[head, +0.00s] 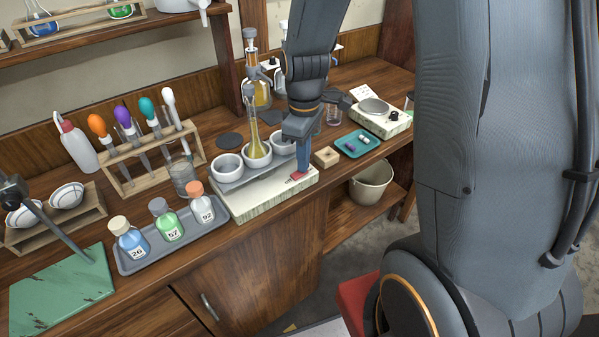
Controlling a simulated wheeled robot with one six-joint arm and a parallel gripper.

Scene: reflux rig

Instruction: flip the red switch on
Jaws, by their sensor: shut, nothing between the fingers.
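The red switch (298,176) sits on the front right of a pale block-like base (262,194). The base carries a grey rack with several white cups, and a flask of yellow liquid (257,147) stands in the middle one. My gripper (303,168) points down with its fingers shut and empty. Its blue fingertips are right at the switch and cover part of it. I cannot tell whether they touch it or which way the switch is tilted.
A tray with several labelled bottles (124,267) stands left of the base. A small wooden block (326,157) and a teal tray (348,148) lie close on the right. A tube rack (133,182) stands behind left. The counter's front edge is near the base.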

